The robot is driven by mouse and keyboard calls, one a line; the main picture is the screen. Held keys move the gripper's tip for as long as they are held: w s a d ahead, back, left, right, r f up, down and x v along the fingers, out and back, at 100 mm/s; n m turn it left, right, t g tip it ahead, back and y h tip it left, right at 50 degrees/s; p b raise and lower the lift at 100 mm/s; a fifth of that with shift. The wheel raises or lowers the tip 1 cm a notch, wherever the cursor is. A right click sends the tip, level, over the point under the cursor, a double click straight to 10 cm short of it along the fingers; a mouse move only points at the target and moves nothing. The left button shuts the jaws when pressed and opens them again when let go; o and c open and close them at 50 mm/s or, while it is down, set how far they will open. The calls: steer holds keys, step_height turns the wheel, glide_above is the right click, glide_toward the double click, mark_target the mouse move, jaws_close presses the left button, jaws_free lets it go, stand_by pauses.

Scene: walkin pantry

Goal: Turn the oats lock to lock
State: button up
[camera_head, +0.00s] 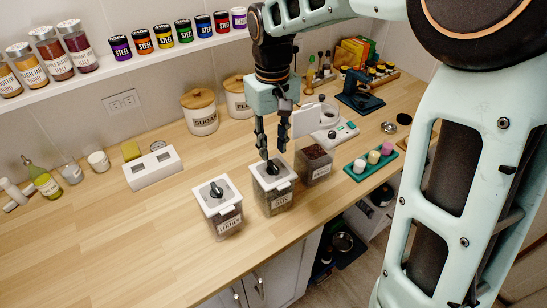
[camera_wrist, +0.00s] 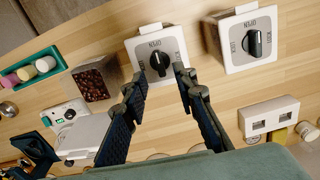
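The oats jar (camera_head: 275,200) is a clear square canister with a white lid, standing between two similar jars on the counter. Its black lock knob (camera_head: 272,167) sits in a grey plate on the lid. In the wrist view the knob (camera_wrist: 159,62) has its grip bar roughly upright, slightly tilted, with OPEN printed above it. My gripper (camera_head: 272,151) points down just over this lid, fingers apart. In the wrist view my gripper (camera_wrist: 160,75) has a fingertip on each side of the knob, with visible gaps. I cannot tell whether the tips reach knob height.
The lentils jar (camera_head: 224,219) with a similar knob stands close on the left. A coffee-bean jar (camera_head: 316,164) stands close on the right. A green tray (camera_head: 371,165) with small cups is farther right. The counter at left front is clear.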

mark_target(273, 164)
step_height(273, 164, down, 5)
steer(key=shift+f, duration=0.1)
stand_by(0.3)
jaws_close()
